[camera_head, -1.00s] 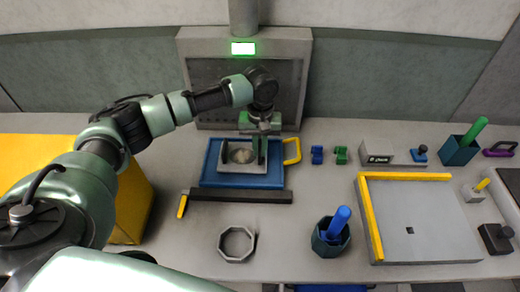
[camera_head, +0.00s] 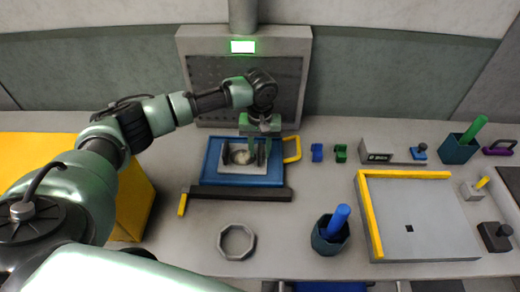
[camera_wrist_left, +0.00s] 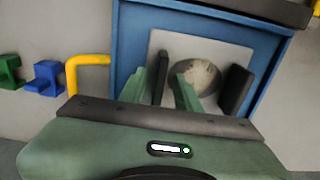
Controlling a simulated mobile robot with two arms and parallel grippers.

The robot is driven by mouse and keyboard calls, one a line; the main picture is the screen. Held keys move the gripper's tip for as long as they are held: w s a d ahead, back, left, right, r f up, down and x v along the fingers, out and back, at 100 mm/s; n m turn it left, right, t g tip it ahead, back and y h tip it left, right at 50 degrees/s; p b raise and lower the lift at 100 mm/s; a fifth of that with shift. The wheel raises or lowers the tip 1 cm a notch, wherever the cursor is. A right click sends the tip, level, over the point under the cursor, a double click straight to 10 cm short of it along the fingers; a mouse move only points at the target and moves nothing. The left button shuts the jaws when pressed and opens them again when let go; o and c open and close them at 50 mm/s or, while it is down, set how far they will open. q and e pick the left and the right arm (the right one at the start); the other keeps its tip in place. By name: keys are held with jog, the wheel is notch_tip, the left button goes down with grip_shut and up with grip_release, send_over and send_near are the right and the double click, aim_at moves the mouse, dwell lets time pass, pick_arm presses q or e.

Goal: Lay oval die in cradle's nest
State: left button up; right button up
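A pale speckled disc, apparently the oval die (camera_head: 243,157), lies between two dark uprights on a light plate, apparently the cradle (camera_head: 226,168), in a blue tray (camera_head: 211,176). The disc also shows in the left wrist view (camera_wrist_left: 197,76), with the plate (camera_wrist_left: 205,46) around it. My left gripper (camera_head: 260,146) is above the cradle, on its yellow-handle side. In the wrist view its green fingers (camera_wrist_left: 160,85) are apart, one on each side of the upright nearer the handle, with nothing visibly held. Whether the disc is fully seated cannot be told. My right gripper is out of view.
A dark bar (camera_head: 240,193) lies along the tray's front; a yellow handle (camera_head: 292,149) is at its right. An octagonal ring (camera_head: 237,256), a dark cup with a blue rod (camera_head: 330,235) and a yellow-edged board (camera_head: 430,240) are nearby. A panel (camera_head: 290,80) stands behind.

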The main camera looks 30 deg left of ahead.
pick_arm(q)
notch_tip(320, 180, up, 12)
jog(key=b, duration=0.2)
dwell(0.5)
